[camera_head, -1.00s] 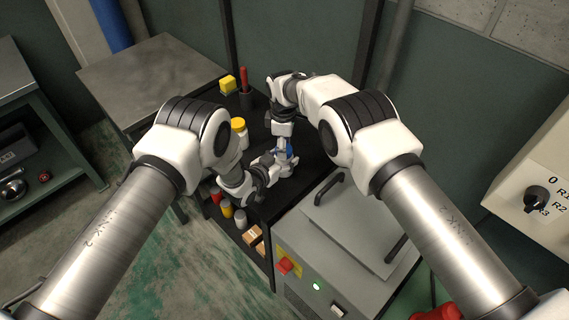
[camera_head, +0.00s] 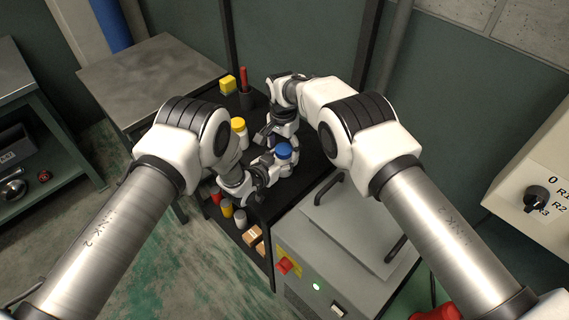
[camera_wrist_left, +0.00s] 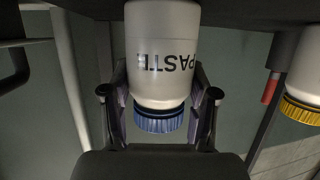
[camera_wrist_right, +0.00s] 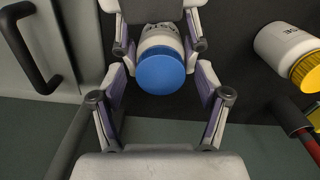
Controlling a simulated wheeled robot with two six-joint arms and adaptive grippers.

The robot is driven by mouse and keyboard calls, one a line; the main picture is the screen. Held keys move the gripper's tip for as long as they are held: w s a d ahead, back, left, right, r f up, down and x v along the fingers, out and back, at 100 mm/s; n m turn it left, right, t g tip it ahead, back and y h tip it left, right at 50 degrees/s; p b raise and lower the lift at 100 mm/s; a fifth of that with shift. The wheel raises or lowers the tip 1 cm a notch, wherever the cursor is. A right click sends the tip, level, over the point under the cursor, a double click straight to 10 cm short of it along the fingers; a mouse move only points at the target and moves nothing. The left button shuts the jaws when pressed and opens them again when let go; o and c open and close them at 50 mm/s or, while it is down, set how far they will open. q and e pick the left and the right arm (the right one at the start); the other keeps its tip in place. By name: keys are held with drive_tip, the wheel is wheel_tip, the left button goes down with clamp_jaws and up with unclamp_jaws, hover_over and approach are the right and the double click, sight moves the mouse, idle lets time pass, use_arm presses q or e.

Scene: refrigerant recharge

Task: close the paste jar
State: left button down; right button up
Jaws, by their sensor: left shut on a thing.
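The paste jar (camera_wrist_left: 160,60) is white with dark "PASTE" lettering, held upright above the dark bench. Its blue lid (camera_wrist_left: 158,122) sits on the jar's mouth; how tightly it is screwed down I cannot tell. The lid (camera_head: 284,151) also shows from above in the head view and in the right wrist view (camera_wrist_right: 161,74). My left gripper (camera_head: 277,166) is shut on the jar's body, with a finger on each side in the left wrist view. My right gripper (camera_wrist_right: 161,85) is open, its fingers spread apart and clear of the lid.
A white jar with a yellow lid (camera_head: 238,125) stands to the left on the dark bench; its label is partly visible (camera_wrist_right: 285,47). A grey machine with handles (camera_head: 345,235) stands at front right.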

drive_tip(key=shift+w+r, duration=0.1)
drive_tip(key=shift+r, duration=2.2)
drive_tip(key=shift+c, duration=0.3)
